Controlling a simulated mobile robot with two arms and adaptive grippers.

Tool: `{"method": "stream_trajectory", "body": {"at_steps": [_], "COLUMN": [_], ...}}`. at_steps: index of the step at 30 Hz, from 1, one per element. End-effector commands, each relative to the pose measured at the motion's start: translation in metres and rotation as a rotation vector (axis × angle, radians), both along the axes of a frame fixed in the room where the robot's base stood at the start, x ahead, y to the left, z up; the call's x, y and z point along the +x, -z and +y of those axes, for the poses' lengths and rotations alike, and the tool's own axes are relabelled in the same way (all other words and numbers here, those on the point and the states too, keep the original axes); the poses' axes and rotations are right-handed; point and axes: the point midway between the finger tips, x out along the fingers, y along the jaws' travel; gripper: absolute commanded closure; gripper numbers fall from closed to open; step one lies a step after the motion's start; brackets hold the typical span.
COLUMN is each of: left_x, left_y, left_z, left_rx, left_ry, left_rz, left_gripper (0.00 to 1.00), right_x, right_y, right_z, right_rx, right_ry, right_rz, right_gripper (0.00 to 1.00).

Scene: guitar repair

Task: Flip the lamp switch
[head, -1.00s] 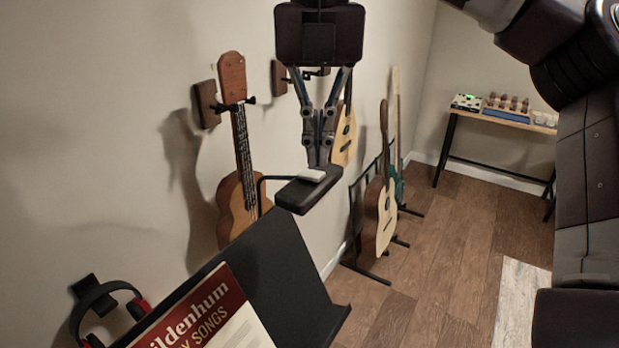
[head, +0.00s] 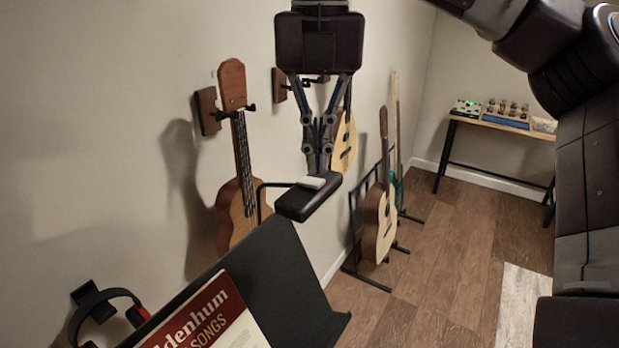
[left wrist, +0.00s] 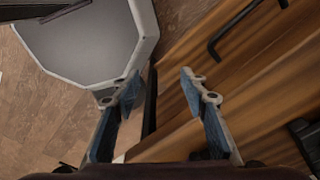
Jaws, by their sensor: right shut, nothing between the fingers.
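The lamp (head: 294,203) is a small black block on a thin bent arm, at the top of the black music stand in the head view. Its white switch (head: 311,183) sits on the upper face. My right gripper (head: 318,168) points down at the lamp, shut and empty, with its fingertips right at the far side of the switch. I cannot tell whether they touch it. My left gripper (left wrist: 160,80) shows only in the left wrist view. Its fingers are apart with nothing between them, and the lamp is out of that view.
The music stand (head: 285,270) holds a red and white songbook (head: 215,318). Headphones (head: 104,310) hang at lower left. An acoustic guitar (head: 240,200) hangs on the wall behind the lamp. More guitars stand on a floor rack (head: 365,275). A side table (head: 500,125) is at back right.

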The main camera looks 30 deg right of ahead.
Motion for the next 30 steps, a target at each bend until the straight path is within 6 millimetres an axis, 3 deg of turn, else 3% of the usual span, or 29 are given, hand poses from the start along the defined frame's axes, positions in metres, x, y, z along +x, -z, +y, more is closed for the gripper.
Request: {"method": "stream_trajectory", "body": {"at_steps": [30], "left_x": [0.0003], "left_y": [0.0088], "left_z": [-0.0001], "left_rx": [0.0], "left_ry": [0.0], "left_rz": [0.0], "left_gripper": [0.6], "right_x": [-0.0001], "right_y": [0.0098], "right_z": [0.0001], "right_rx": [0.0], "right_ry": [0.0], "right_rz": [0.0], "right_gripper": [1.0]}}
